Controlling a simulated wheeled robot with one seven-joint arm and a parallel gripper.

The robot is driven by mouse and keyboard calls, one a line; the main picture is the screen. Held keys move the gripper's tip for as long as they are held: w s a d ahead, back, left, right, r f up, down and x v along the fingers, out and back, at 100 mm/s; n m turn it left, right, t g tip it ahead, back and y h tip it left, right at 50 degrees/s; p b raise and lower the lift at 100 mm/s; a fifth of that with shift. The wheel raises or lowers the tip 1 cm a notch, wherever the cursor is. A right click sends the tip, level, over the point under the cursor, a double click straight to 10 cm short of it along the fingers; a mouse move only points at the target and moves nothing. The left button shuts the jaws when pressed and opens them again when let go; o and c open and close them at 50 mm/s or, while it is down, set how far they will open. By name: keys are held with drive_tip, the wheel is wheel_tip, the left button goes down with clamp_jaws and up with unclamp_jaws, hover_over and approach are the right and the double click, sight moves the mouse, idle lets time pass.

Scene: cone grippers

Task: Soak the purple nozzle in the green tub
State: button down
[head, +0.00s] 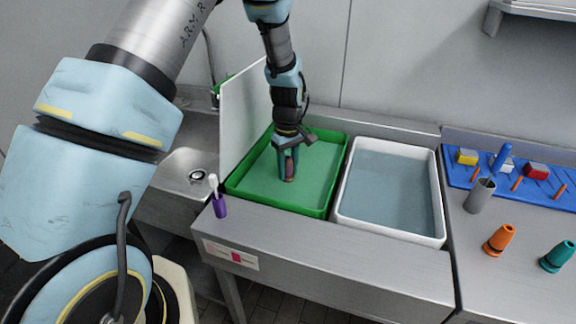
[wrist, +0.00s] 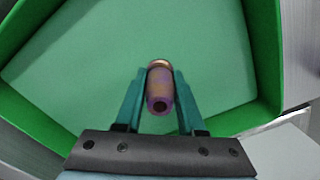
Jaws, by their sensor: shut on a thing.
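The purple nozzle (wrist: 160,88) is stained brownish and sits between the teal fingers of my gripper (wrist: 160,72) in the wrist view. My gripper (head: 289,172) is shut on it and points down inside the green tub (head: 334,190), near the middle, in the head view. The nozzle (head: 289,169) shows as a small purple-brown piece between the fingers. The tub holds a green, flat-looking surface, and its green wall (wrist: 264,50) shows in the wrist view. I cannot tell whether the nozzle's lower end is under that surface.
A white tub (head: 441,205) of bluish liquid stands right of the green one. A purple cup with a brush (head: 220,207) stands at the front left. An orange nozzle (head: 498,240), a teal nozzle (head: 557,257), a grey cup (head: 479,197) and a blue mat (head: 456,178) are farther right.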

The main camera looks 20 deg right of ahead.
drive_tip(key=shift+f+b, duration=1.55)
drive_tip(key=shift+f, duration=1.1)
idle(2.3)
wheel_tip(320, 180, up, 14)
drive_tip(key=p, duration=0.9)
drive_tip(key=shift+f, duration=0.25)
idle(1.2)
